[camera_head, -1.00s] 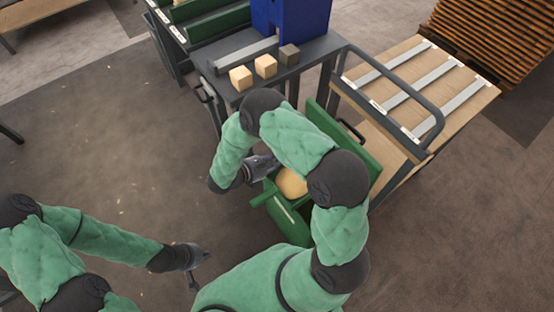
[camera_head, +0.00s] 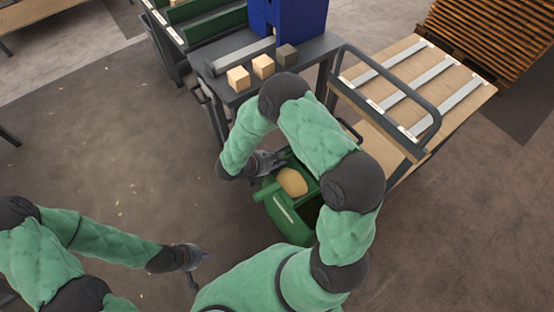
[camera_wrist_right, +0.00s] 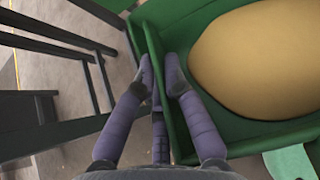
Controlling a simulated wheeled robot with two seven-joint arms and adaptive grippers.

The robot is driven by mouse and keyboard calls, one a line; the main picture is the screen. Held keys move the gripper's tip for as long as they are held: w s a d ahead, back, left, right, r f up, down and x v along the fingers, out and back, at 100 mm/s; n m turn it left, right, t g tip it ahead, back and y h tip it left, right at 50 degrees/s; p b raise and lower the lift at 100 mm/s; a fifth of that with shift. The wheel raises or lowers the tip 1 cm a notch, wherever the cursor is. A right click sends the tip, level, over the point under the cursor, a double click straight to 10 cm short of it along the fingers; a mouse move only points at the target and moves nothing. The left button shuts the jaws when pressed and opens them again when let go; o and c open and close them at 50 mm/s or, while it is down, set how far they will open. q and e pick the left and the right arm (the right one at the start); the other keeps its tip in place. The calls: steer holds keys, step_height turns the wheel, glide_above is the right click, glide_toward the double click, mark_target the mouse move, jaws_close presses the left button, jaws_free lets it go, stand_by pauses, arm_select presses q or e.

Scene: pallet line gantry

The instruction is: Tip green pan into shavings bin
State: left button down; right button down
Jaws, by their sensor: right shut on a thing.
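The green pan (camera_head: 285,159) holds a rounded tan mound of shavings (camera_head: 292,181). My right gripper (camera_head: 274,160) is shut on the pan's rim. In the right wrist view its two fingers (camera_wrist_right: 160,78) sit on either side of the green pan wall (camera_wrist_right: 155,60), with the mound (camera_wrist_right: 262,60) beside them. The shavings bin (camera_head: 287,228) is green with a pale stripe and a dark opening. The pan is over the bin's far part; my right arm hides much of both. My left gripper (camera_head: 200,270) is apart at lower left, open and empty.
A grey table (camera_head: 235,95) behind carries several small blocks (camera_head: 263,67) and a blue machine (camera_head: 290,20). A wooden-topped rack with a grey rail (camera_head: 415,85) stands to the right. The floor at left (camera_head: 100,150) is clear apart from scattered chips.

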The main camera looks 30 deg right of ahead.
steer(key=d+g+y+p, duration=0.1)
steer(key=d+y+p, duration=0.5)
steer(key=p, duration=1.1)
steer(key=shift+w+d+y, duration=0.25)
steer(key=shift+w+y, duration=0.05)
steer(key=shift+y, duration=1.6)
steer(key=shift+r, duration=0.1)
stand_by(3.0)
